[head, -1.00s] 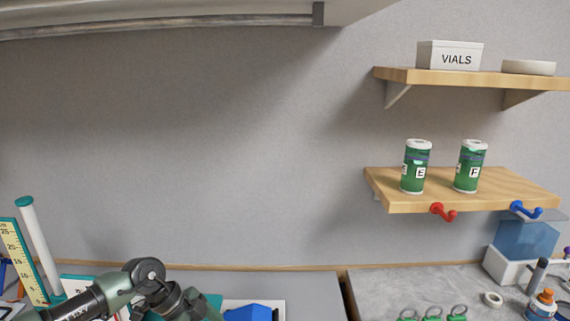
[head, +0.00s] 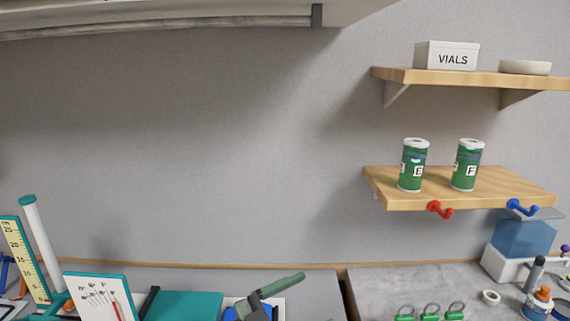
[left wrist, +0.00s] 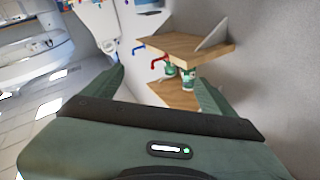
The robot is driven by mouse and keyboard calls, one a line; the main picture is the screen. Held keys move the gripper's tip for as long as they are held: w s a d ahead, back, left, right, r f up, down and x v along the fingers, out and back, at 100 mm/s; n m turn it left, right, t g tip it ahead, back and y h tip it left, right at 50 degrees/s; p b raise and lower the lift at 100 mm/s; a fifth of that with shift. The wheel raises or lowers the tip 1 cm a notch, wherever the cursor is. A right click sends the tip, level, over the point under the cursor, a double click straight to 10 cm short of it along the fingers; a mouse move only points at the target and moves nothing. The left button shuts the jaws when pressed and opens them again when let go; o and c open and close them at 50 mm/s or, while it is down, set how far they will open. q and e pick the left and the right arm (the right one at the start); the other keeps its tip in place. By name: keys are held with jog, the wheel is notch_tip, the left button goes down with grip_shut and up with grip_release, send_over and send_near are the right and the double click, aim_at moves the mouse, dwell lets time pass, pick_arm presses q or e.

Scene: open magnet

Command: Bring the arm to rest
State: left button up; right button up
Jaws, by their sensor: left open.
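My left gripper (head: 277,289) shows at the bottom middle of the head view, in front of a blue object on the bench. Only a dark green finger and part of the jaw show there; the rest of the arm is below the picture. In the left wrist view the two green fingers of the left gripper (left wrist: 159,78) stand wide apart, with nothing held between them. The wooden shelf (left wrist: 165,42) and green cans lie beyond the fingers, apart from them. My right gripper is in neither view.
Green cans E (head: 412,166) and F (head: 467,166) stand on the lower shelf (head: 430,195), with red (head: 440,210) and blue hooks (head: 522,207) on its front. A white VIALS box (head: 446,55) is on the upper shelf. The wall space left of the shelves is clear.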

pick_arm(q)
jog(key=w+a+f+n+t+y, duration=0.2)
jog(key=a+n+t+y, duration=0.6)
jog(key=a+n+y, duration=0.25)
jog(key=s+a+f+n+g+y, duration=0.2)
jog(key=s+a+f+n+y, duration=0.25)
jog(key=a+f, duration=0.3)
jog(key=s+a+f+g+y, duration=0.1)
jog(key=s+a+f+g, duration=0.1)
jog(key=s+f+g, duration=0.45)
jog(key=s+a+f+g, duration=0.1)
jog(key=s+a+f, duration=0.15)
jog(key=s, duration=0.75)
jog(key=s+a+f+g+y, duration=0.15)
jog(key=s+f+g, duration=0.3)
jog(key=s, duration=0.45)
notch_tip(320, 180, down, 32)
jog(key=s+r+m+g+b, duration=0.1)
jog(key=b, duration=0.3)
jog(key=s+a+f+b, duration=0.1)
jog(key=s+f, duration=0.7)
jog(key=f, duration=0.1)
jog(key=s+a+f+g+b, duration=0.1)
jog(key=s+a+f, duration=0.1)
jog(key=s+f, duration=0.6)
jog(key=shift+s+a+f, duration=0.25)
jog(key=shift+f, duration=0.55)
